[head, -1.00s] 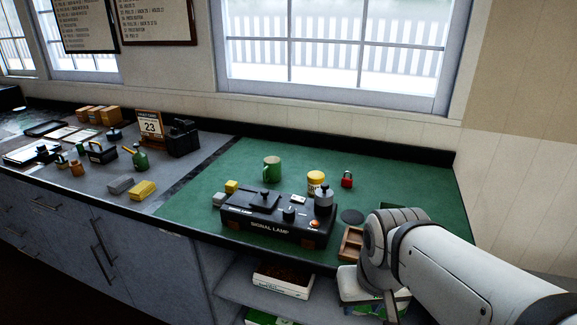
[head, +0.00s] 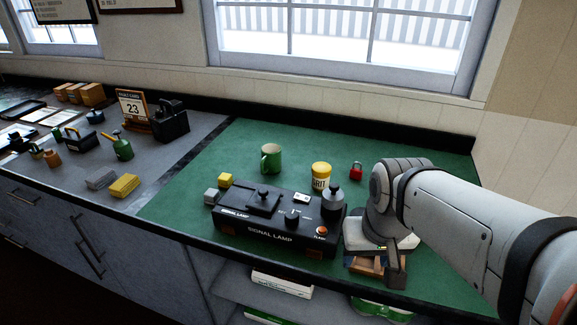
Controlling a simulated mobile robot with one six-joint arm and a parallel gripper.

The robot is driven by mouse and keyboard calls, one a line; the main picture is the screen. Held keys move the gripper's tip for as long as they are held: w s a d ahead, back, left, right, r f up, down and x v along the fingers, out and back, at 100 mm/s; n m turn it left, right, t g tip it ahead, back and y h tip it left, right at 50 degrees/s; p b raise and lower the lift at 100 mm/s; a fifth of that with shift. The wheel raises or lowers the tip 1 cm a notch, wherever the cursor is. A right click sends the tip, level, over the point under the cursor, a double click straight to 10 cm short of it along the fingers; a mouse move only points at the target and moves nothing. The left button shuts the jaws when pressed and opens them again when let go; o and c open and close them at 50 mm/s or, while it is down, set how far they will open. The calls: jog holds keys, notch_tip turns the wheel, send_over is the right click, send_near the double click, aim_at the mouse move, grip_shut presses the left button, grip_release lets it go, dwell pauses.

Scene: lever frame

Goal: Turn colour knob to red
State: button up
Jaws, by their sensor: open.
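The black signal lamp box (head: 262,238) sits on the green bench mat near its front edge. A small dark knob (head: 292,216) stands on its top, right of the middle. It looks like the colour knob, but its setting and any colour marks are too small to read. My gripper (head: 384,268) is to the right of the box, pointing down near the bench's front edge. It is apart from the knob and empty; its jaws are open. A wooden tray (head: 366,263) is partly hidden behind it.
On the box are a raised plate with a small handle (head: 263,194), a dark rounded cap (head: 333,195) and an orange button (head: 322,231). Behind it stand a green mug (head: 271,158), a yellow tin (head: 321,176) and a red padlock (head: 356,170). The mat's back is clear.

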jog(key=w+a+r+g+p, duration=0.1)
jog(key=w+a+r, duration=0.1)
jog(key=w, duration=0.3)
jog(key=w+a+r+p, duration=0.1)
jog(key=w+a, duration=0.2)
jog(key=w, duration=0.1)
jog(key=m+g+p, duration=0.1)
jog(key=m+p, duration=0.1)
send_over(291, 213)
jog(key=shift+s+d+f, duration=0.1)
jog(key=shift+s+f, duration=0.1)
jog(key=shift+f, duration=0.3)
jog(key=shift+w+a+f, duration=0.15)
jog(key=shift+a+f, duration=0.05)
jog(key=shift+a, duration=0.05)
jog(key=shift+f+g+h, duration=0.3)
jog(key=shift+f, duration=0.1)
notch_tip(291, 213, down, 7)
jog(key=shift+d+r, duration=0.1)
jog(key=shift+d, duration=0.05)
